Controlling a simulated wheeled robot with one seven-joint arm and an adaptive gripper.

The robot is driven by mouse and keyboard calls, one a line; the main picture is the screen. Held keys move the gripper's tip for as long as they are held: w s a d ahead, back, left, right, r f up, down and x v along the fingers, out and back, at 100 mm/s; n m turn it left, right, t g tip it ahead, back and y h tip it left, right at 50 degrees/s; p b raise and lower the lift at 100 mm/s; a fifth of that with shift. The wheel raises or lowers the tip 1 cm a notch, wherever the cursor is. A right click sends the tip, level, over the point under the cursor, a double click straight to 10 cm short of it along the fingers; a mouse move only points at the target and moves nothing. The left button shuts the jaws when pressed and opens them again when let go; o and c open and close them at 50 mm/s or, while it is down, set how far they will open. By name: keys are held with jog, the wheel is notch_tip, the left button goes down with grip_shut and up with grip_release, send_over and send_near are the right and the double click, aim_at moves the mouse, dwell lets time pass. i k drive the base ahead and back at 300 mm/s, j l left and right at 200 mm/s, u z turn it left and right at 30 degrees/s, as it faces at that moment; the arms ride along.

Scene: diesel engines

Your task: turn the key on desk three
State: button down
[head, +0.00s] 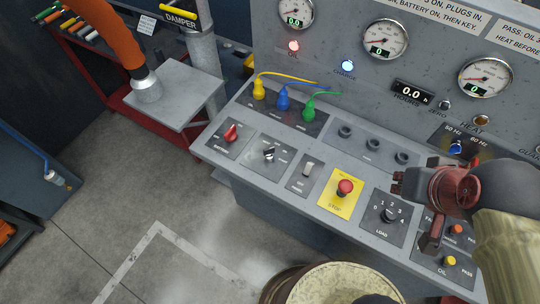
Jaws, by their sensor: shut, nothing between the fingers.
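A sloped grey control desk (330,215) fills the middle and right of the head view; no desk number is legible. A small dark and silver key-like switch (269,154) sits on its own plate, just right of the red battery switch (231,133). The switch looks turned at a slant; its exact position is too small to tell. My gripper (399,183) is at the right, above the desk near the load dial, pointing left. It is shut and empty, well apart from the key-like switch.
A toggle (308,169), a red stop button (345,187) on a yellow plate and a load dial (389,214) line the desk. Yellow, blue and green plugs (283,101) stand behind. Gauges (385,39) rise on the back panel. Floor (130,210) at left is clear.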

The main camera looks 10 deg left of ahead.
aim_at(268, 153)
jog(key=i+u, duration=0.2)
jog(key=u, duration=1.05)
